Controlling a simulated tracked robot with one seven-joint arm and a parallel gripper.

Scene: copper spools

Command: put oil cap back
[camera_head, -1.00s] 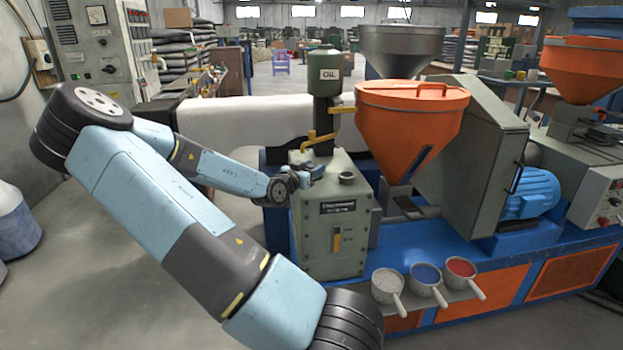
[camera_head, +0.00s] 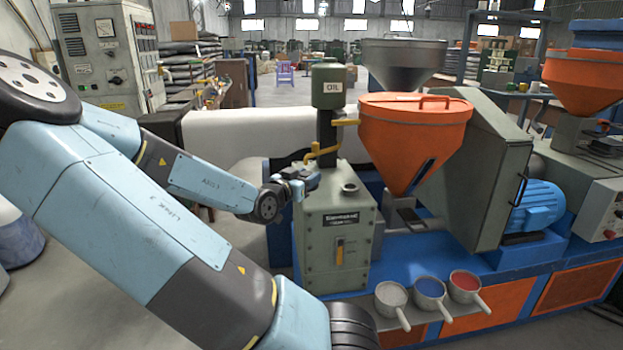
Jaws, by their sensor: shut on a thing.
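The grey-green oil box (camera_head: 335,235) stands on the blue machine bed, with a sight gauge on its front. On its top, at the right, is a round filler neck (camera_head: 349,188) with a dark opening and no cap on it. My gripper (camera_head: 310,181) is at the left part of the box top, left of the neck and apart from it. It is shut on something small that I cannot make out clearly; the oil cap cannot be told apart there. A green OIL tank (camera_head: 328,88) stands on a post behind the box, with a yellow pipe and valve (camera_head: 322,152).
An orange hopper (camera_head: 412,140) hangs close to the right of the box. Three scoops, with grey (camera_head: 391,296), blue (camera_head: 430,288) and red (camera_head: 465,281) contents, sit on a shelf in front. A control cabinet (camera_head: 105,60) stands at the back left.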

